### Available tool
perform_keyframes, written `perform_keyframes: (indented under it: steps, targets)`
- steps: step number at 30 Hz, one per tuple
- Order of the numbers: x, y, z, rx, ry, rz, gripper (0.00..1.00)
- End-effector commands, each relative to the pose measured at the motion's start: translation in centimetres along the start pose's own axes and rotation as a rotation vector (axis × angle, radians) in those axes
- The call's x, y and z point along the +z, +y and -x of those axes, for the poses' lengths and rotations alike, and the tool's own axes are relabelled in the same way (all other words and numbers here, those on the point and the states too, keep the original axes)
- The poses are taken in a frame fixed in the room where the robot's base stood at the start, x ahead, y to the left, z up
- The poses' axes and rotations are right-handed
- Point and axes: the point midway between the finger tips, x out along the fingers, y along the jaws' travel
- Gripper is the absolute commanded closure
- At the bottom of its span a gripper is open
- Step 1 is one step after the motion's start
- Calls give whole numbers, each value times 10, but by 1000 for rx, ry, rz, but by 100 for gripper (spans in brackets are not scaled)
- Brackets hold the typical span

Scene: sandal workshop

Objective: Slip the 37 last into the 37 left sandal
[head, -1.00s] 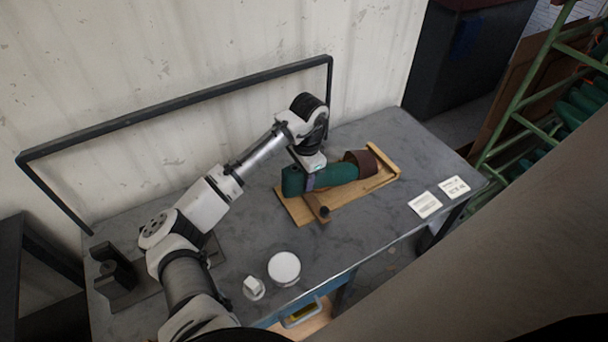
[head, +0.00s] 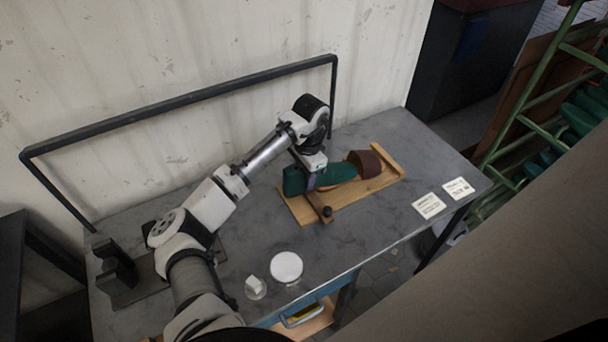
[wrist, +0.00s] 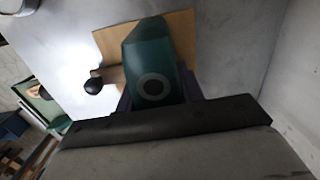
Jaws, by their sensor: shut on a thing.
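The green last (head: 337,172) lies lengthwise over the wooden board (head: 298,208) on the bench. Its right end reaches into the brown strap of the sandal (head: 366,163); how deep it sits under the strap is hidden. My gripper (head: 313,181) is shut on the last near its left, heel end. In the wrist view the last (wrist: 150,65) stands between the fingers, with a dark ring on its near face. The size marks cannot be read.
The board has an end stop (head: 386,160) at the right and a dark knob (head: 327,211) at the front. Two white cards (head: 428,205) lie at the bench's right. A black rail runs behind.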

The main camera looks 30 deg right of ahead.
Motion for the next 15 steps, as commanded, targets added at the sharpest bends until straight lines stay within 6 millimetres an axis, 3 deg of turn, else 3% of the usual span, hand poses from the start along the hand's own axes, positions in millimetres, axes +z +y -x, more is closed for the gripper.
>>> perform_keyframes:
  steps: [15]
  targets:
    - [-20, 1, 1, -1, 1, 0, 89]
